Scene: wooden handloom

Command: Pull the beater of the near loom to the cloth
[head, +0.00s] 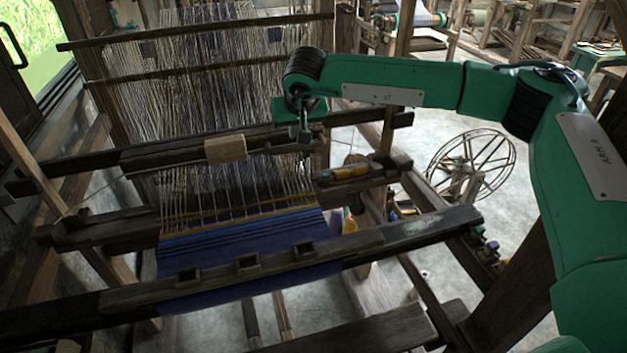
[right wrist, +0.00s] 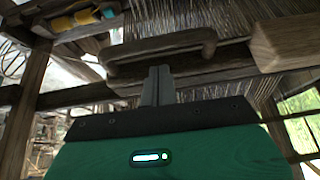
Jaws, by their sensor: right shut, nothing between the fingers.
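The beater (head: 150,154) of the near loom is a dark wooden bar across the pale warp threads, with a lighter wooden block (head: 225,149) on it. The blue cloth (head: 240,241) lies nearer to me, with a stretch of bare warp between its edge and the beater. My right gripper (head: 304,134) points down at the right part of the beater, right of the block. In the right wrist view its fingers (right wrist: 157,84) are shut and empty, close to a dark beam with a rounded bar (right wrist: 160,55). I cannot tell whether they touch. My left gripper is out of view.
The notched front beam (head: 300,250) crosses in front of the cloth. A ledge with yellow and orange pieces (head: 345,172) sits right of the warp. A spoked wheel (head: 470,165) stands on the floor at right. Dark bars (head: 200,33) cross the warp behind.

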